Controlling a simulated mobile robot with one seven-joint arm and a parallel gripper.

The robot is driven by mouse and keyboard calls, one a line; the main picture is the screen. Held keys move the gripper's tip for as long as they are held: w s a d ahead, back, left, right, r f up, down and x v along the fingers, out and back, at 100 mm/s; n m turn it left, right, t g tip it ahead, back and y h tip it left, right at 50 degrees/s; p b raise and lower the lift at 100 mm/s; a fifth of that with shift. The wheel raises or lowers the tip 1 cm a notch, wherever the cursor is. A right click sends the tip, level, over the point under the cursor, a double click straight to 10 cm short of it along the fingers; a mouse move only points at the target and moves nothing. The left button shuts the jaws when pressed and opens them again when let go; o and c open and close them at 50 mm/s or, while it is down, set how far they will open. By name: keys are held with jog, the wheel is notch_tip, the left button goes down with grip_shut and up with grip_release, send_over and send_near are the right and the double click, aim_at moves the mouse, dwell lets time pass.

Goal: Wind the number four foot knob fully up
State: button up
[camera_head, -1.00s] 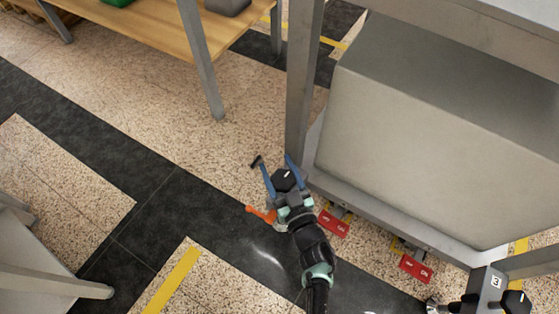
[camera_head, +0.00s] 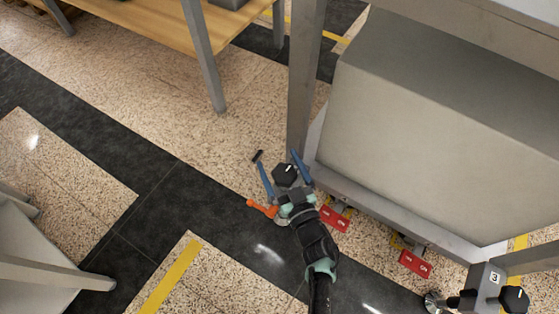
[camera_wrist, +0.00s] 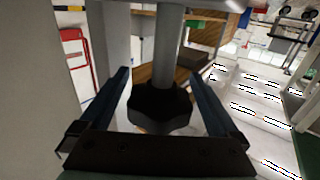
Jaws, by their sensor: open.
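A black lobed knob with a white mark (camera_head: 285,173) is near the floor at the foot of the frame's near-left post. My gripper (camera_head: 278,165) is open, with one blue finger on each side of the knob. The wrist view shows the knob (camera_wrist: 160,107) between the two fingers (camera_wrist: 162,100), on a grey vertical stem.
An orange lever (camera_head: 262,208) sits left of my gripper. Red pedals (camera_head: 334,219) (camera_head: 415,263) lie along the frame's lower rail. Another black knob (camera_head: 514,299) stands beside a plate marked 3 (camera_head: 494,279).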

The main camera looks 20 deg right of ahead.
jog(key=s+p, duration=0.3)
jog(key=s, duration=0.9)
jog(key=shift+s+d+p, duration=0.25)
jog(key=shift+p, duration=0.1)
